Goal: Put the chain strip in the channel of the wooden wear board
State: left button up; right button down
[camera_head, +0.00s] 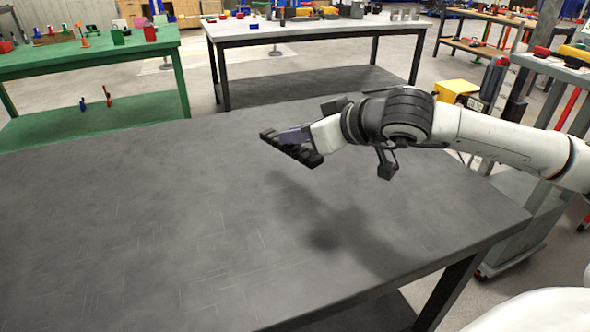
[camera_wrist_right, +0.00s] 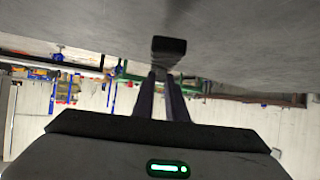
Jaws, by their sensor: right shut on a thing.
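The chain strip (camera_head: 306,155) is a short black row of links in the head view. My right gripper (camera_head: 290,137) is shut on it and holds it in the air above the dark table (camera_head: 150,225). The strip slants from upper left to lower right. In the wrist view the strip (camera_wrist_right: 169,44) shows end-on as a dark block at the tips of my right gripper's fingers (camera_wrist_right: 167,72). The wooden wear board and its channel are not in view. My left gripper is not in view.
The dark tabletop is bare below the strip, with a shadow of my arm on it. A green table (camera_head: 90,55) at the left back and a grey table (camera_head: 310,30) behind carry small objects. A grey cart (camera_head: 560,70) stands at the right.

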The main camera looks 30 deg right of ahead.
notch_tip(320, 180, down, 8)
jog(key=shift+r+b, duration=0.2)
jog(key=shift+b, duration=0.45)
jog(key=shift+f, duration=0.2)
jog(key=c, duration=1.8)
grip_release()
jog(key=shift+o, duration=0.2)
